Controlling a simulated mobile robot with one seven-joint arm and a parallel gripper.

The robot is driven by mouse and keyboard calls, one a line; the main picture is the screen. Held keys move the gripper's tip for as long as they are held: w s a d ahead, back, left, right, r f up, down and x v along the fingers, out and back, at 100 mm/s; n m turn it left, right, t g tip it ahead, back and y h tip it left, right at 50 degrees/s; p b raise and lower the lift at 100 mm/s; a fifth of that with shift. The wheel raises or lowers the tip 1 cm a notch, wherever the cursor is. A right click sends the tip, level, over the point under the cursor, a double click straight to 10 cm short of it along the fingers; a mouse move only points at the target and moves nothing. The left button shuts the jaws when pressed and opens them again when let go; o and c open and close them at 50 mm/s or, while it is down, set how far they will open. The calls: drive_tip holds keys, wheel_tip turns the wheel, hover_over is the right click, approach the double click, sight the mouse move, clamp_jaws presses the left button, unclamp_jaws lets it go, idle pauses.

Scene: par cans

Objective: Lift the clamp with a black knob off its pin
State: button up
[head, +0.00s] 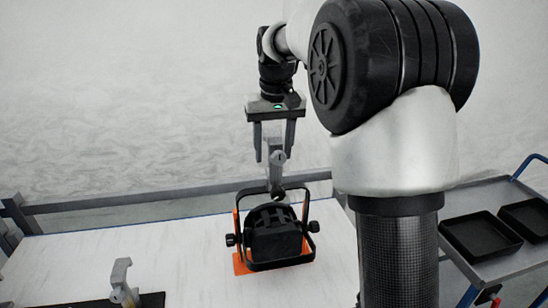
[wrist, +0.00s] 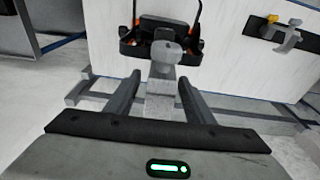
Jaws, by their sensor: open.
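A grey clamp (head: 275,172) stands upright at the top of the black yoke of a par can (head: 275,232). In the wrist view the clamp (wrist: 165,58) rises between my fingers, its rounded end toward the lamp. My gripper (head: 273,156) points down over it, open, with one finger on each side; in the wrist view my gripper (wrist: 160,80) shows gaps beside the clamp. A second grey clamp (head: 122,278) stands on a black strip at the lower left; it also shows in the wrist view (wrist: 285,40). I cannot make out a black knob or the pin clearly.
The par can sits on an orange plate (head: 240,264) on a white table (head: 175,255). A grey rail (head: 130,202) runs along the table's far edge. A grey cart (head: 520,262) with black trays (head: 480,236) stands at the right. The table between the lamp and second clamp is clear.

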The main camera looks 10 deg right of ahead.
sight(273, 134)
drive_tip(key=shift+f, duration=0.2)
clamp_jaws()
wheel_tip(273, 134, up, 10)
drive_tip(key=shift+r+p, duration=0.1)
drive_tip(key=shift+p, duration=0.3)
drive_tip(key=shift+f, duration=0.2)
idle(0.3)
drive_tip(key=shift+f+b, duration=1.9)
drive_tip(key=shift+f, duration=0.8)
